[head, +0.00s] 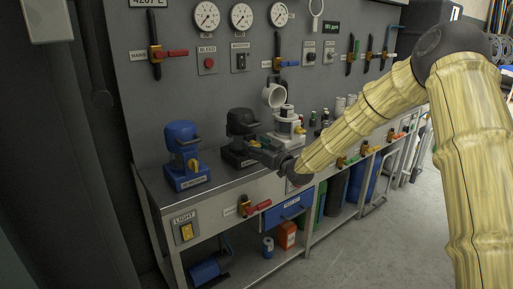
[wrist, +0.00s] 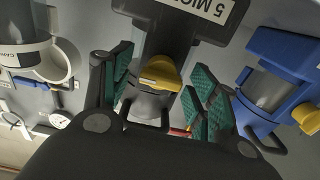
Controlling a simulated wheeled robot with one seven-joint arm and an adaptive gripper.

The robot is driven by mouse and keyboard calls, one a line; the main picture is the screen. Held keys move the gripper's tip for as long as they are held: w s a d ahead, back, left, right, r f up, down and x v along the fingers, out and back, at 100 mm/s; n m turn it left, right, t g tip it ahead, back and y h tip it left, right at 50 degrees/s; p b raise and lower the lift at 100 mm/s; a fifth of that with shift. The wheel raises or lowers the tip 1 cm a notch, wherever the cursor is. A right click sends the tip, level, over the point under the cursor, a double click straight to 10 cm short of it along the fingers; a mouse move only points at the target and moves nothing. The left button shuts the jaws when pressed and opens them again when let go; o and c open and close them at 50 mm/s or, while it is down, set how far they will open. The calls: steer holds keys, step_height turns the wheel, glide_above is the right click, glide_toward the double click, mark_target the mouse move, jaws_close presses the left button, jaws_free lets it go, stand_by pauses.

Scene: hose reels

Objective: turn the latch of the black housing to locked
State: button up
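The black housing (head: 240,124) stands on the bench between a blue and a white housing. In the wrist view the black housing (wrist: 168,35) is upside down, with a "5 MICRON" label at the top. Its yellow latch (wrist: 161,73) is at the middle of that view. My gripper (wrist: 160,82) is open, with one green-padded finger on each side of the latch and a visible gap on both sides. I cannot tell the latch's locked mark.
The blue housing (head: 182,150) with its own yellow latch stands to the left, close by; it is at the right in the wrist view (wrist: 275,85). The white housing (head: 287,124) stands to the right. The panel behind carries gauges (head: 241,16) and valve levers (head: 170,53).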

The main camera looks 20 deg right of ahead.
steer(key=c, duration=1)
steer(key=shift+n, duration=0.4)
steer(key=n, duration=0.3)
steer(key=shift+a+n+b, duration=0.1)
steer(key=shift+n+b, duration=0.2)
steer(key=shift+n, duration=0.1)
steer(key=n+b, duration=0.1)
steer(key=n, duration=0.3)
steer(key=shift+f+n, duration=0.15)
steer(key=shift+n, duration=0.15)
steer(key=n+b, duration=0.3)
steer(key=n, duration=0.2)
steer(key=shift+a+f, duration=0.1)
steer(key=shift+f, duration=0.05)
steer(key=shift+n+b, duration=0.8)
steer(key=shift+n, duration=1)
